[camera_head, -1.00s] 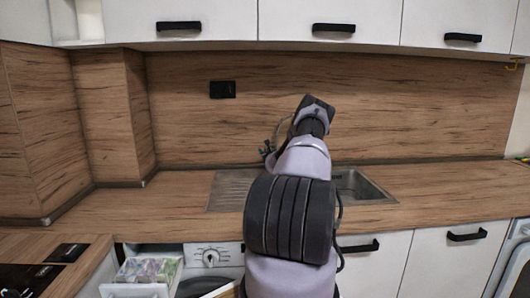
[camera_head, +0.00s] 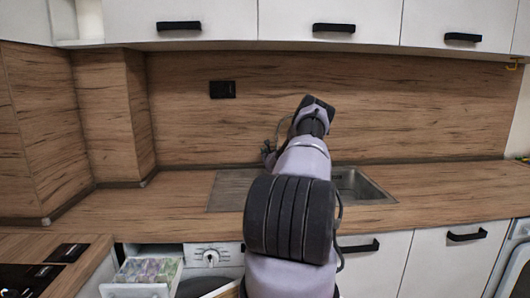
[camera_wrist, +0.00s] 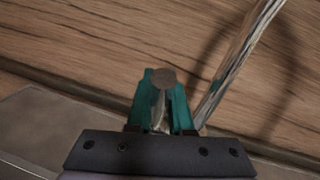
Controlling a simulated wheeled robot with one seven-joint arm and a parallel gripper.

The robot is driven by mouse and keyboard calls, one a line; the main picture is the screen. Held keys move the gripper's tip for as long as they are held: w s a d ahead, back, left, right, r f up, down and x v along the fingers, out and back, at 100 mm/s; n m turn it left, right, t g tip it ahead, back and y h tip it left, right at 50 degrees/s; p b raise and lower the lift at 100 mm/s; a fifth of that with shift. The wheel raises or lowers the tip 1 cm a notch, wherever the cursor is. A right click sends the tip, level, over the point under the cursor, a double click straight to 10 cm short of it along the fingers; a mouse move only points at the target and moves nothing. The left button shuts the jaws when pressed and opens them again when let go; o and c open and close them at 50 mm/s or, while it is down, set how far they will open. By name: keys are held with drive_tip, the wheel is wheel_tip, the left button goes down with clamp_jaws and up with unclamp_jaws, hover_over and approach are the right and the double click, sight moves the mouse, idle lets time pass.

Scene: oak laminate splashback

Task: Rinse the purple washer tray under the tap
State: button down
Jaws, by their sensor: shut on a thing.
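In the wrist view, my gripper (camera_wrist: 163,98) has its teal fingers closed around a small grey-brown knob on a thin stem, which looks like the tap handle (camera_wrist: 164,78). The pale, streaked tap spout (camera_wrist: 238,62) rises to the right of the fingers. In the head view, my arm hides the gripper and part of the tap (camera_head: 269,150). The washer tray (camera_head: 148,271) appears to be the open drawer at the lower left, with mottled purple, pink and green inside. It is far from my gripper.
The steel sink (camera_head: 362,187) is partly behind my arm, with its drainboard (camera_head: 230,187) on the left. The oak worktop (camera_head: 450,182) is clear to the right. The washing machine (camera_head: 211,256) stands below the worktop. Wall cabinets (camera_head: 330,15) hang above.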

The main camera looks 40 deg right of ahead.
idle(0.7)
drive_tip(key=shift+s+a+f+n+t+h, duration=0.25)
drive_tip(key=shift+s+t, duration=0.25)
drive_tip(key=shift+t, duration=0.25)
drive_tip(key=shift+s+a+f+n+t+h, duration=0.1)
drive_tip(key=shift+s+a+t+h, duration=0.3)
drive_tip(key=shift+t, duration=0.35)
drive_tip(key=shift+d, duration=0.1)
drive_tip(key=c, duration=0.8)
unclamp_jaws()
drive_tip(key=shift+s+f, duration=0.15)
drive_tip(key=shift+s, duration=0.3)
drive_tip(key=s+a, duration=0.1)
drive_tip(key=s, duration=0.2)
drive_tip(key=s+a, duration=0.2)
drive_tip(key=s, duration=0.2)
drive_tip(key=s+a, duration=0.2)
drive_tip(key=s, duration=0.2)
drive_tip(key=shift+s, duration=0.2)
